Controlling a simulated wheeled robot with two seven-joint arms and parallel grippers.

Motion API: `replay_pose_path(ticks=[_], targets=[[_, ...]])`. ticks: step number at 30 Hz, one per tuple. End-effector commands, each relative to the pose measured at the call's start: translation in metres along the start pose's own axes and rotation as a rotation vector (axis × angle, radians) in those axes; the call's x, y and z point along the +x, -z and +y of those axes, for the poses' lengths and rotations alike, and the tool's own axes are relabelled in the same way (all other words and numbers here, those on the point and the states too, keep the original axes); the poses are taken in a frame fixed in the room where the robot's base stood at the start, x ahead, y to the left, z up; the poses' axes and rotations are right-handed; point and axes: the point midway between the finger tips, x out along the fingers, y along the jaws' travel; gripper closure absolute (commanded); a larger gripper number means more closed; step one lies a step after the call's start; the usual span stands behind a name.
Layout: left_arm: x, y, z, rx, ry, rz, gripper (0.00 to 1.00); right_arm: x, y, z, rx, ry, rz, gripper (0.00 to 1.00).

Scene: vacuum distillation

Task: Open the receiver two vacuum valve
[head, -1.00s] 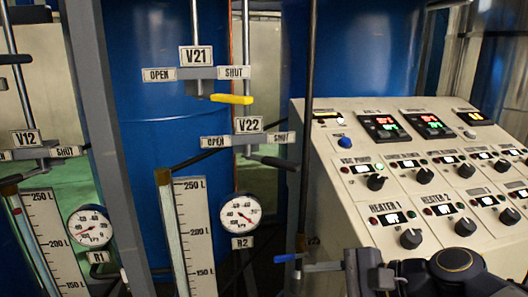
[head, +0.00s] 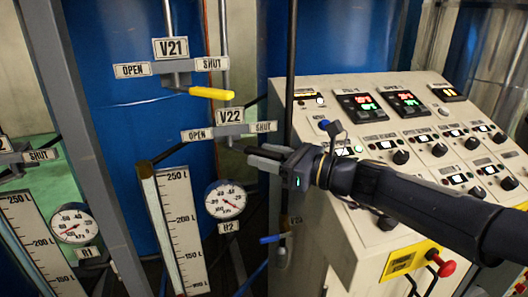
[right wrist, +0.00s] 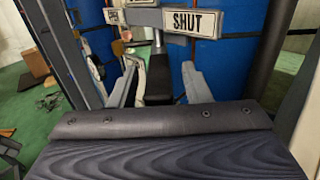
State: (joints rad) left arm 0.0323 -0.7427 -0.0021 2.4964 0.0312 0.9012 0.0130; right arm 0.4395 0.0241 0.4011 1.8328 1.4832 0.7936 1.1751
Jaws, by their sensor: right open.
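The plate V22 (head: 230,116) stands above a valve, with OPEN (head: 197,134) on its left and SHUT (head: 262,127) on its right. Its dark handle points toward the SHUT side and is mostly hidden in the head view by my right gripper (head: 262,156). In the right wrist view the dark handle (right wrist: 158,82) lies between my two open, spread fingers, under the SHUT plate (right wrist: 194,22). The plate V21 (head: 171,47) is above, its yellow handle (head: 212,93) toward SHUT. My left gripper is out of view.
The control panel (head: 330,225) stands at the right, under my right arm. A gauge (head: 226,200) labelled R2 and a level scale (head: 180,225) sit below the valves. A thin dark vertical pipe (head: 291,60) runs close to my gripper. A blue-handled valve (head: 270,239) is below.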

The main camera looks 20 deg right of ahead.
Motion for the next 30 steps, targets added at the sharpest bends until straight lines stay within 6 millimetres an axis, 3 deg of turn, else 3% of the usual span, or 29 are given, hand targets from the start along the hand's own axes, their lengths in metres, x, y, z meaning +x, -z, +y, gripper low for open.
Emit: replay_pose_path(ticks=[11,21,30], targets=[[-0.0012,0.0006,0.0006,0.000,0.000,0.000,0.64,0.0089,0.0000,0.0004,-0.001,0.000,0.000,0.56],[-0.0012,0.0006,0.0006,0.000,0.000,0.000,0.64,0.0087,0.0001,0.0005,-0.001,0.000,0.001,1.00],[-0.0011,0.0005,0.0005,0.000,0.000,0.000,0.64,0.0101,0.0003,0.0005,-0.001,-0.001,0.001,1.00]])
